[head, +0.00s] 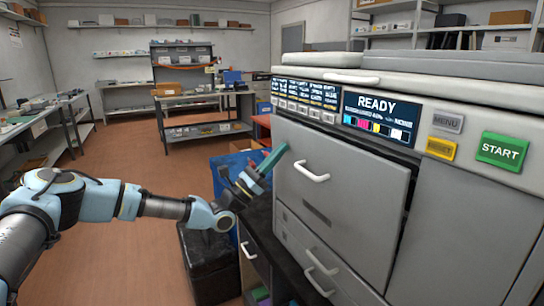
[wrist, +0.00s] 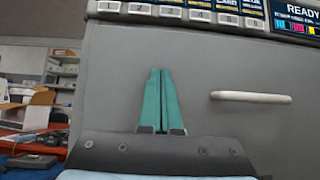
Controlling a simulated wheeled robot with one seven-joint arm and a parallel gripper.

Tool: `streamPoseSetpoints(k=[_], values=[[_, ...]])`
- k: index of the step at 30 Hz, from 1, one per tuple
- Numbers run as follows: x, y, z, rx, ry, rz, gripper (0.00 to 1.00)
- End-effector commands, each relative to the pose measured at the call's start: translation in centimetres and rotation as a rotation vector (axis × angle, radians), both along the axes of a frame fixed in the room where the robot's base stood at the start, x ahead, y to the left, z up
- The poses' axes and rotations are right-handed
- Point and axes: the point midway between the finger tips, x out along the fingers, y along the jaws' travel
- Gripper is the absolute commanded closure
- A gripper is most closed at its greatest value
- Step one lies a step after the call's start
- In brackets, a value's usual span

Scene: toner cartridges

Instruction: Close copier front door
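The copier (head: 480,225) fills the right side of the head view. Its grey front door (head: 345,195), with a white bar handle (head: 311,172), stands slightly proud of the body; a dark gap shows along its top and right edges. My gripper (head: 272,161) is at the door's left edge, its teal fingers pointing toward the copier. In the wrist view the fingers (wrist: 160,72) lie side by side, shut with nothing between them, in front of the door (wrist: 215,65) and left of the handle (wrist: 250,97). I cannot tell whether they touch the door.
The READY screen (head: 377,116) and green START button (head: 502,150) sit above and right of the door. Drawers with handles (head: 321,282) are below it. A black bin (head: 208,262) stands under my gripper. Open floor (head: 125,250) lies to the left.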

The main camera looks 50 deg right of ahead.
Motion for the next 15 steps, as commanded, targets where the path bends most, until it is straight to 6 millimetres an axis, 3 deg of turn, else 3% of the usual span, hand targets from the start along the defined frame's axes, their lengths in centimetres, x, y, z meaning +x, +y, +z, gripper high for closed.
streamPoseSetpoints(k=[4, 7, 15], values=[[-0.5, -1.1, 0.2, 0.000, 0.001, -0.001, 1.00], [-0.2, -0.7, 0.3, 0.000, 0.001, 0.001, 1.00], [1.5, 3.5, 0.6, 0.000, 0.003, 0.003, 1.00]])
